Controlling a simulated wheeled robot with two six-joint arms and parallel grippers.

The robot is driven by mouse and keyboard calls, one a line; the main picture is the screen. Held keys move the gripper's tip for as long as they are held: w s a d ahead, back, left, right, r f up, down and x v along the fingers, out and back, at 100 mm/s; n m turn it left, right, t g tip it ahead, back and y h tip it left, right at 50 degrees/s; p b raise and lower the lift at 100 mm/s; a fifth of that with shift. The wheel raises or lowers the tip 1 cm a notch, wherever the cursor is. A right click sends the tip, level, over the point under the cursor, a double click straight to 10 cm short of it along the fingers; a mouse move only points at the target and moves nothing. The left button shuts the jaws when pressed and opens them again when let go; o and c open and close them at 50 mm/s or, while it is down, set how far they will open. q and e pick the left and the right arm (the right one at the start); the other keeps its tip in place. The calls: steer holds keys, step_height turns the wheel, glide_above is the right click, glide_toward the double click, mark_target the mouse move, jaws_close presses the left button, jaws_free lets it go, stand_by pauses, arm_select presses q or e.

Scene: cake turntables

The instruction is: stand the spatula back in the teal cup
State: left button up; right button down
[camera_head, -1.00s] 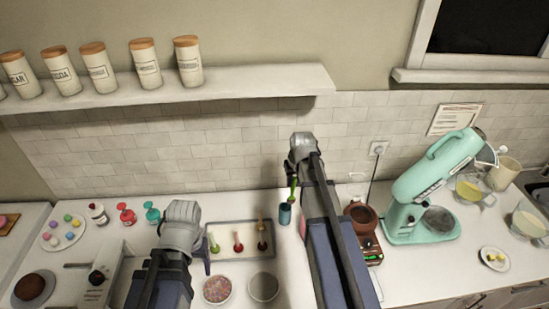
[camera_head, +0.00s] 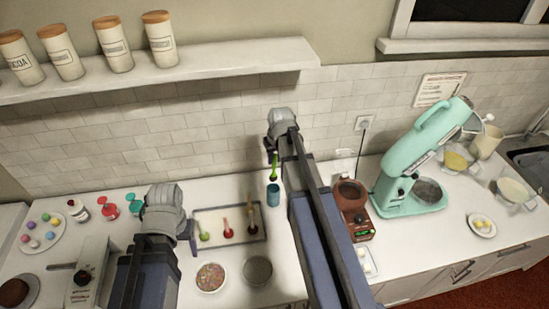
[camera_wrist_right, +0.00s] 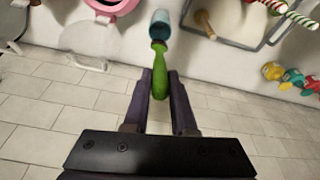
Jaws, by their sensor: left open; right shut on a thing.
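The green spatula (camera_head: 274,167) is upright in my right gripper (camera_head: 271,152), which is shut on it. The teal cup (camera_head: 273,195) stands on the counter below the gripper, near the wall. The spatula's lower end is at the cup's mouth; I cannot tell how far inside it is. In the right wrist view the spatula (camera_wrist_right: 158,82) lies between the fingers (camera_wrist_right: 159,80), and the cup (camera_wrist_right: 161,18) is in line with it. My left gripper (camera_head: 190,236) is open and empty, near the left edge of the tray.
A tray (camera_head: 262,238) with several tools lies left of the cup. A sprinkle bowl (camera_head: 210,277) and an empty bowl (camera_head: 257,270) are in front. A shelf (camera_head: 230,65) with canisters hangs above.

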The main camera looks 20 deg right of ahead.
step_height(320, 180, down, 11)
steer(key=b, duration=1)
steer(key=c, duration=0.6)
jaws_free()
steer(key=shift+c, duration=0.2)
steer(key=shift+r, duration=0.1)
steer(key=p+v, duration=0.7)
steer(key=shift+r, duration=0.2)
steer(key=shift+s, duration=0.25)
stand_by(0.3)
